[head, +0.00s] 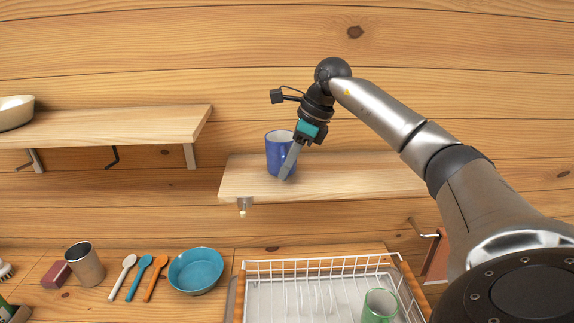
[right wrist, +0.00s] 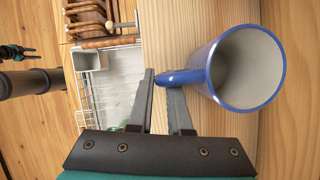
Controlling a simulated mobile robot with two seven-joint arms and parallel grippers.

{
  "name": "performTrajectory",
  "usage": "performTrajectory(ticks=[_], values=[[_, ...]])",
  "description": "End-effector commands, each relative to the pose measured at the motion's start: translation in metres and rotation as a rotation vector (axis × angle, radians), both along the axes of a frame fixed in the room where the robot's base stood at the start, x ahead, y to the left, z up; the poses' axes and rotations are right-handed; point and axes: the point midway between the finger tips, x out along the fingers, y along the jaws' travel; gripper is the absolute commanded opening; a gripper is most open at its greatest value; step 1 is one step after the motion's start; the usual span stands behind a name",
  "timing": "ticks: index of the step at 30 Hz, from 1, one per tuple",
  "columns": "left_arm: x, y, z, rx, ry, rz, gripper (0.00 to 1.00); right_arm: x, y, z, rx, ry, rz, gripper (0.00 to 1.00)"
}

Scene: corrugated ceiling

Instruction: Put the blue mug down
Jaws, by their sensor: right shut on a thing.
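The blue mug (head: 279,152) is upright at the left part of the right-hand wooden shelf (head: 350,178). In the head view its base meets or nearly meets the shelf top; I cannot tell whether it bears on it. My right gripper (head: 286,172) reaches it from the upper right and covers part of its front. In the right wrist view the mug (right wrist: 240,70) shows its pale, empty inside, and the fingertips (right wrist: 162,84) are shut on its handle (right wrist: 180,77).
A higher shelf (head: 110,126) at the left carries a cream bowl (head: 14,112). Below stand a white dish rack (head: 318,262) with a green glass (head: 379,305), a teal bowl (head: 195,270), several spoons (head: 139,277) and a metal cup (head: 84,265). The shelf right of the mug is clear.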

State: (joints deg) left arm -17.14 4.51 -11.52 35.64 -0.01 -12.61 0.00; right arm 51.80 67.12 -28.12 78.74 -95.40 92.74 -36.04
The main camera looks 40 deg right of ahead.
Motion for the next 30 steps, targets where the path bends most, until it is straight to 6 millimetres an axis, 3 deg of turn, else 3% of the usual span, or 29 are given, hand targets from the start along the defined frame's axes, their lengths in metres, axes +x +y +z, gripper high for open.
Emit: performTrajectory(ticks=[10,11,18,26,30], values=[[-0.001,0.001,-0.002,0.001,0.001,0.001,0.50,0.000,0.000,-0.002,0.000,-0.004,0.000,0.00],[-0.001,0.001,-0.002,0.001,0.002,0.001,0.50,0.000,0.000,-0.003,0.000,0.000,0.000,0.19],[-0.001,0.001,-0.001,0.002,0.003,0.001,0.50,0.000,0.000,-0.003,0.000,0.000,0.000,0.46],[-0.002,0.001,-0.001,0.002,0.004,0.001,0.50,0.000,0.000,-0.001,0.001,-0.001,0.000,0.47],[-0.002,0.001,-0.001,0.002,0.004,0.001,0.50,-0.001,-0.002,0.009,0.000,-0.005,-0.002,0.47]])
